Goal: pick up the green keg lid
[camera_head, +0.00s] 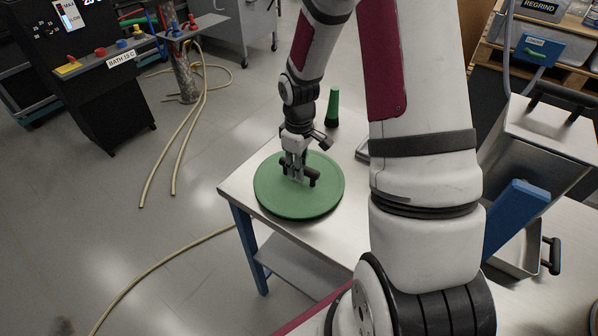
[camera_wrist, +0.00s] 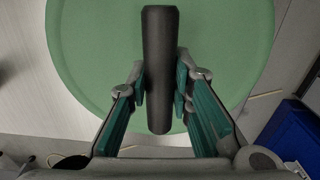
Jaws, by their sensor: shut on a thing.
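The green keg lid (camera_head: 275,196) is a flat green disc with a dark bar handle at its middle. In the head view it is at the left end of the steel table, and I cannot tell whether it rests on the top or is just above it. My gripper (camera_head: 300,176) is over the lid's middle, pointing down. In the wrist view the lid (camera_wrist: 90,50) fills the upper part, and my gripper (camera_wrist: 160,95) is shut on its black handle (camera_wrist: 160,60), one finger on each side. The underside of the lid is hidden.
The steel table (camera_head: 237,186) has blue legs. Steel bins (camera_head: 545,135) and a blue-handled thing (camera_head: 515,213) are at the right. Hoses (camera_head: 180,140) lie on the floor at the left.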

